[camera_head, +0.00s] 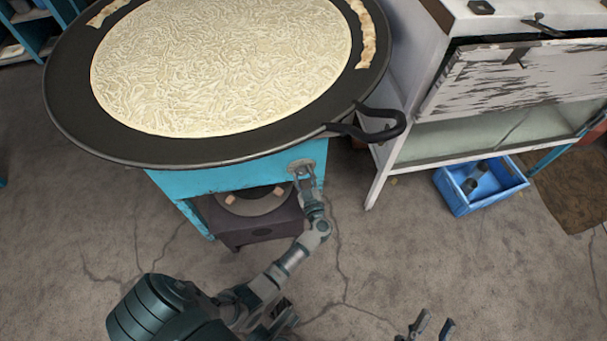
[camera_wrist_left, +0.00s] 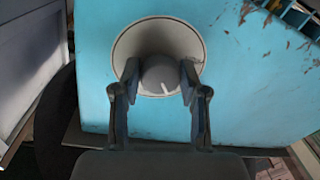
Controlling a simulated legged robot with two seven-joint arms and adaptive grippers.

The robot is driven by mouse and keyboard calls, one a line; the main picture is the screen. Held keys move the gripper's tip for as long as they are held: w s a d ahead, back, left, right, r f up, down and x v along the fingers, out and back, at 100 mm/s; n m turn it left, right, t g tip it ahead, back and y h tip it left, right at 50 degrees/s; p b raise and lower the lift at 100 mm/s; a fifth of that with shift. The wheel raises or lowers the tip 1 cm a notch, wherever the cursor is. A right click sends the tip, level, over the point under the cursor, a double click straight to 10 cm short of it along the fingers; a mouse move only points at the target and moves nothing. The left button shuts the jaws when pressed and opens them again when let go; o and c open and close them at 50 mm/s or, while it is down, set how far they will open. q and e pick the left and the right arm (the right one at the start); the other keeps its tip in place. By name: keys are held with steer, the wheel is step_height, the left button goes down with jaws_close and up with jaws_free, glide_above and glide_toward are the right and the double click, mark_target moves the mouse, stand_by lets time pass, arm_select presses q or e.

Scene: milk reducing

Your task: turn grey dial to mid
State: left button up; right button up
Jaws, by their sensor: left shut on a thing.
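The grey dial (camera_wrist_left: 160,75) sits in a pale round plate (camera_wrist_left: 133,44) on the blue front panel of the stove. A short white mark shows on the dial's lower edge, pointing down and slightly right in the left wrist view. My left gripper (camera_head: 303,173) has its two fingers on either side of the dial and is shut on it. In the head view the gripper covers most of the dial, and the round plate (camera_head: 302,163) shows behind it. My right gripper (camera_head: 433,327) is at the bottom edge, its fingers apart and empty.
A wide black pan (camera_head: 70,100) of pale milk-like stuff overhangs the blue stove (camera_head: 190,183), just above my left gripper. Its black handle (camera_head: 370,128) juts out right. A white cabinet (camera_head: 390,165) and blue crate (camera_head: 470,205) stand right. The front floor is clear.

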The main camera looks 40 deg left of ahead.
arm_select(q)
steer(key=shift+r, duration=0.1)
arm_select(e)
steer(key=shift+w, duration=0.1)
arm_select(q)
steer(key=shift+n, duration=0.4)
steer(key=n+p, duration=0.1)
steer(key=n, duration=0.1)
steer(key=shift+n, duration=0.3)
steer(key=shift+n+h, duration=0.4)
steer(key=shift+n, duration=1.7)
arm_select(e)
steer(key=shift+w+a+f+n+g, duration=0.15)
steer(key=shift+w+f+g, duration=0.35)
steer(key=shift+f+g, duration=0.25)
steer(key=shift+w+a+f+n+g, duration=0.15)
steer(key=shift+w+f+g, duration=0.35)
steer(key=shift+f+g, duration=0.25)
steer(key=shift+d, duration=0.1)
arm_select(q)
steer(key=o, duration=1.1)
steer(key=shift+a, duration=0.1)
arm_select(e)
steer(key=shift+r, duration=0.1)
